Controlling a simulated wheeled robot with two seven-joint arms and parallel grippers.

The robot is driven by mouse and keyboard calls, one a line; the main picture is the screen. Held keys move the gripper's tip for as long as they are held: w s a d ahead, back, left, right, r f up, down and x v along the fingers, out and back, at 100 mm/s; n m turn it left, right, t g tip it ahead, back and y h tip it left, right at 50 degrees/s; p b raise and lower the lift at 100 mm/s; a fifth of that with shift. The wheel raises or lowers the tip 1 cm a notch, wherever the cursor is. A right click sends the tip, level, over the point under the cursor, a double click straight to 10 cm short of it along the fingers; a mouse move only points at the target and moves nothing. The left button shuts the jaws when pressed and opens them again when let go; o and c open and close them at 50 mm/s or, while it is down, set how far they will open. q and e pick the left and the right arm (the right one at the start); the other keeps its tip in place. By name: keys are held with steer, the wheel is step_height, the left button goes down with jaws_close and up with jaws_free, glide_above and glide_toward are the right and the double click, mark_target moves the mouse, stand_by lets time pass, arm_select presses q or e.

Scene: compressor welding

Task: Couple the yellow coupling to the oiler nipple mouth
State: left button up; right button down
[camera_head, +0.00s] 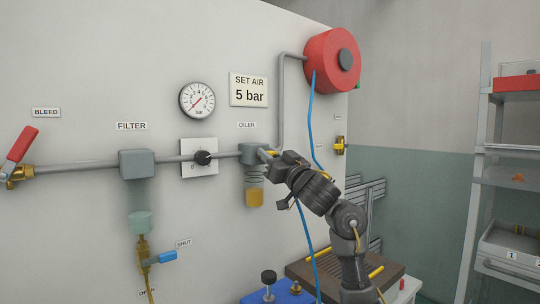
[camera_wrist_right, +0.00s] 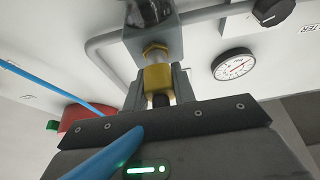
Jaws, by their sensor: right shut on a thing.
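My right gripper (camera_head: 274,155) is at the oiler (camera_head: 254,153) on the wall pipe, its arm coming up from the lower right. In the right wrist view, its two fingers are shut on the yellow coupling (camera_wrist_right: 158,79). The coupling is directly in line with the brass oiler nipple (camera_wrist_right: 155,52), which comes out of the grey oiler block (camera_wrist_right: 160,37). Coupling and nipple look end to end with no clear gap; whether they are locked cannot be told. In the head view the gripper mostly hides the coupling. My left gripper is not in view.
A blue hose (camera_head: 311,105) hangs from the red reel (camera_head: 331,60) and passes behind my right arm. The oiler's amber bowl (camera_head: 255,197) is just below the gripper. A knob (camera_head: 203,158), filter (camera_head: 137,164) and gauge (camera_head: 197,100) are to the left.

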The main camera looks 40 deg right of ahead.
stand_by(0.3)
steer(key=c, duration=1.1)
jaws_free()
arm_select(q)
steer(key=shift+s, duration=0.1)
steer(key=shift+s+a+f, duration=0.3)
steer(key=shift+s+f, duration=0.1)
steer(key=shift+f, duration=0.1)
arm_select(e)
steer(key=v, duration=1)
steer(key=shift+s+f, duration=0.15)
steer(key=shift+s, duration=0.2)
